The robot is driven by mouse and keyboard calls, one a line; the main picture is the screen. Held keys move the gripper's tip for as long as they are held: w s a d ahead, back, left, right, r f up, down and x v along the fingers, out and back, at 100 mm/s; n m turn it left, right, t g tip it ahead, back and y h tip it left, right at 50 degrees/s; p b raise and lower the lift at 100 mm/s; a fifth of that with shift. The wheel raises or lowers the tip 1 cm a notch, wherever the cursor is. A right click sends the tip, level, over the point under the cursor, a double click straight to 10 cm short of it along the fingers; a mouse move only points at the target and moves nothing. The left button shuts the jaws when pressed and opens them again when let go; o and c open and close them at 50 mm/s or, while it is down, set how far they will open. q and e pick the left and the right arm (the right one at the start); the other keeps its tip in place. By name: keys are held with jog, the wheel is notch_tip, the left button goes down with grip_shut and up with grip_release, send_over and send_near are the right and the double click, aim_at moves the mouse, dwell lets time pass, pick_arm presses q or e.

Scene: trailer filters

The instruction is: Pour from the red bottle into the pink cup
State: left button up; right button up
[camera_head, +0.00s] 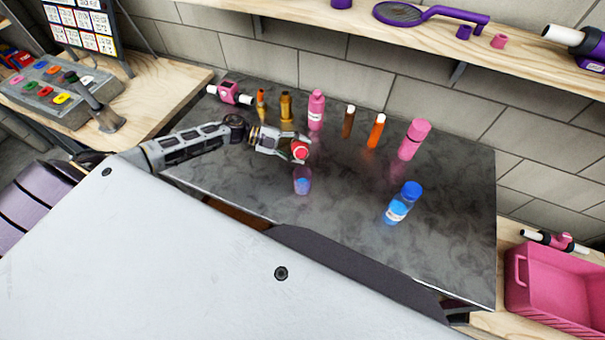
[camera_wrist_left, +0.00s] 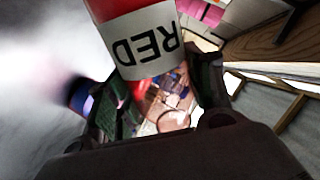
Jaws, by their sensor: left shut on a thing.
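My left gripper (camera_head: 290,145) is shut on the red bottle (camera_head: 301,152) above the dark table. In the left wrist view the bottle (camera_wrist_left: 146,45) shows a white label reading RED, upside down in that picture, between the two fingers. In the head view the bottle is foreshortened, its red end towards the camera, so its exact tilt is hard to tell. My right gripper is not in view.
A blue bottle (camera_head: 402,203) stands to the right of the cup. Pink bottles (camera_head: 413,140) (camera_head: 316,111), an orange bottle (camera_head: 376,131), a brown bottle (camera_head: 348,122) and amber bottles (camera_head: 286,106) line the back. A pink crate (camera_head: 550,300) is at right. The table's middle right is clear.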

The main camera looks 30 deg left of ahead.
pick_arm(q)
jog(key=shift+f, duration=0.15)
jog(key=shift+w+r+m, duration=0.15)
jog(key=shift+r+m, duration=0.05)
jog(key=shift+m, duration=0.1)
dwell(0.5)
jog(key=shift+a+r+m+t+y, duration=0.1)
jog(key=shift+r+m+t+y, duration=0.2)
jog(key=shift+m, duration=0.1)
dwell(0.7)
jog(key=shift+w+m, duration=0.1)
jog(key=shift+m, duration=0.2)
dwell(0.6)
jog(key=shift+f+m+t+y+b, duration=0.15)
jog(key=shift+m+t+y+b, duration=0.15)
jog(key=shift+b, duration=0.1)
dwell(0.6)
jog(key=shift+r+m+p, duration=0.4)
jog(key=shift+p, duration=0.2)
dwell(0.5)
jog(key=shift+s+d+r+m+t+y+p, duration=0.2)
jog(key=shift+s+r+m+t+y+p, duration=0.15)
jog(key=shift+p, duration=0.2)
dwell(0.6)
jog(key=shift+r+m+t+p, duration=0.25)
jog(key=shift+r+p, duration=0.05)
dwell(1.5)
